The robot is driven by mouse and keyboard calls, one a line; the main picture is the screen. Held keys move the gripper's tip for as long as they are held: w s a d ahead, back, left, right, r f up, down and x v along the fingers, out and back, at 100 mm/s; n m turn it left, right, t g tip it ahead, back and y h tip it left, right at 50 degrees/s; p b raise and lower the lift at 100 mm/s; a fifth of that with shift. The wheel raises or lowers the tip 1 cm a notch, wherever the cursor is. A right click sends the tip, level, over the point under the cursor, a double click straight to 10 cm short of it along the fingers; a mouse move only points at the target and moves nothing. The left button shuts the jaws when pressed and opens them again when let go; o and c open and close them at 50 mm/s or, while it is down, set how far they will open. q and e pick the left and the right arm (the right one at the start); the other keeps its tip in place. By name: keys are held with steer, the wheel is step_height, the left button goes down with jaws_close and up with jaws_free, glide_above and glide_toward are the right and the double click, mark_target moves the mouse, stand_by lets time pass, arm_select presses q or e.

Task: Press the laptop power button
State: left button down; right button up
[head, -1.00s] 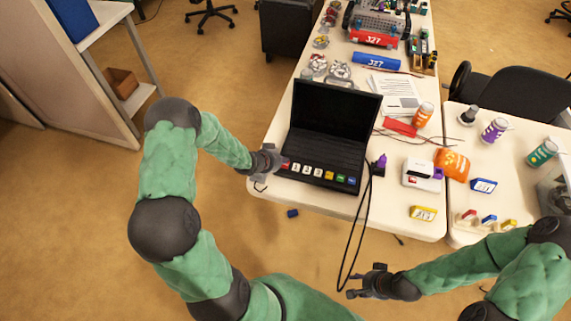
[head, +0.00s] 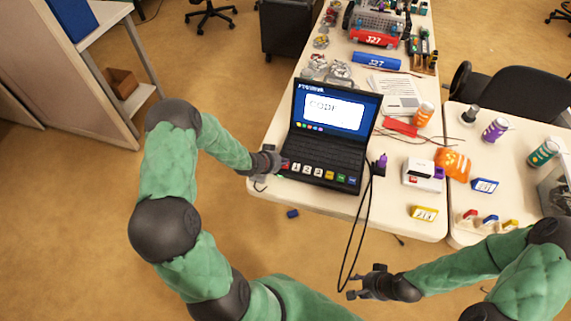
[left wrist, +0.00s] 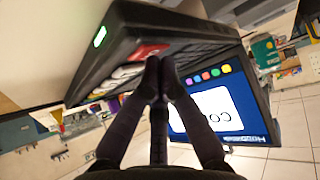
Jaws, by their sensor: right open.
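The black laptop (head: 322,156) stands open near the table's left front edge. Its lit blue screen (head: 357,119) shows a white panel with lettering. In the left wrist view, the laptop (left wrist: 190,45) fills the upper middle, with a green-lit button (left wrist: 100,37) on its dark edge. My left gripper (head: 281,163) is at the laptop's left front corner. In the left wrist view its fingertips (left wrist: 161,63) are together with nothing between them, close to a red key (left wrist: 148,50). I cannot tell whether they touch the laptop. My right gripper (head: 352,286) is open and empty, off the table's front.
A purple-tipped black cable (head: 366,215) hangs over the front edge beside the laptop. A white device (head: 423,175), an orange bag (head: 453,164) and an orange bottle (head: 423,115) stand to the right. Papers (head: 395,94) lie behind. A small blue block (head: 292,214) lies on the floor.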

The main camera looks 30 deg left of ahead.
arm_select(q)
steer(key=shift+r, duration=0.1)
steer(key=shift+r+p, duration=0.8)
steer(key=shift+r, duration=0.05)
step_height(320, 180, up, 6)
steer(key=p, duration=0.5)
